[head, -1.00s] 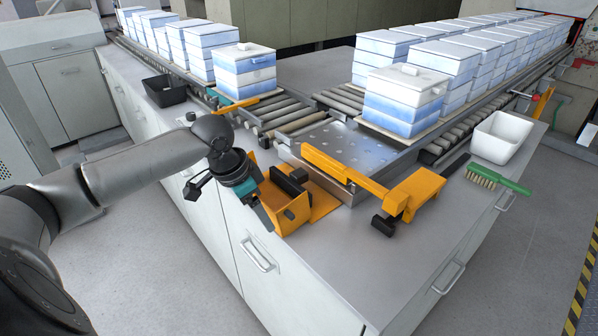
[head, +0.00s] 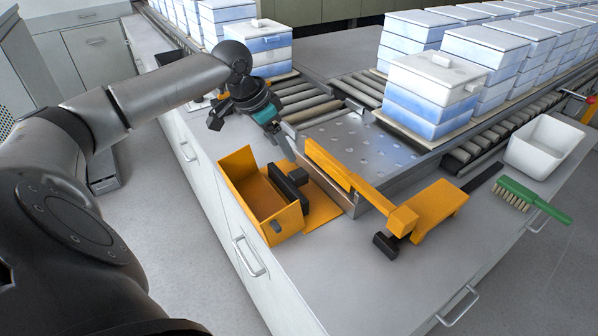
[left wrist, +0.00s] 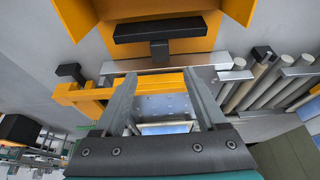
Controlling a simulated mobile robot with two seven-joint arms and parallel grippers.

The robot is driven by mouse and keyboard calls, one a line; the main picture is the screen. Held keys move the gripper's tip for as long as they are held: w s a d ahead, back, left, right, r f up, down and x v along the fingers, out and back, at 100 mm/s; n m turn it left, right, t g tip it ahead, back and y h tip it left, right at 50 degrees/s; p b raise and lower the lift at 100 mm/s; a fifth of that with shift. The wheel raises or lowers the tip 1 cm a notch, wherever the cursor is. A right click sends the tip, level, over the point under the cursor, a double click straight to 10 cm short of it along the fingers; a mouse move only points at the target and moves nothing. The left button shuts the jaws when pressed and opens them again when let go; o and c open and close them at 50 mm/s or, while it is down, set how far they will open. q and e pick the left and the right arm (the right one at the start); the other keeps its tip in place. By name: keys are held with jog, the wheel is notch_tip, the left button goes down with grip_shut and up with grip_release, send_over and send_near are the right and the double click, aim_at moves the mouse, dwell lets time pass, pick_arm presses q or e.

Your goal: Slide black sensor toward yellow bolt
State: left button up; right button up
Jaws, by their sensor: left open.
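A black T-shaped piece, which looks like the black sensor (head: 287,186), stands at the right side of an open orange box (head: 247,190). It also shows in the left wrist view (left wrist: 155,38), just beyond the fingertips. A long yellow-orange bar, which seems to be the yellow bolt (head: 350,180), lies to its right along the perforated metal plate. My left gripper (head: 287,150) is open and empty, behind the black piece near the plate's corner. In the left wrist view its two fingers (left wrist: 160,80) are apart, with the yellow bar seen beyond them. My right gripper is not in view.
Roller conveyors (head: 300,100) carry stacked white-and-blue boxes (head: 435,90) at the back. A white bin (head: 543,147) and a green brush (head: 530,197) are at the right. The front counter (head: 340,270) is clear.

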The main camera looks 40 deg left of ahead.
aim_at(297, 173)
pick_arm(q)
jog(key=b+x, duration=0.2)
jog(key=x, duration=0.9)
jog(key=shift+w+f, duration=0.2)
jog(key=shift+f, duration=0.05)
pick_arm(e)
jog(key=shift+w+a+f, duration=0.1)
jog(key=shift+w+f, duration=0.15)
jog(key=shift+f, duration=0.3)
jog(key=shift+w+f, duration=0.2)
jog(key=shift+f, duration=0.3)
pick_arm(q)
grip_shut()
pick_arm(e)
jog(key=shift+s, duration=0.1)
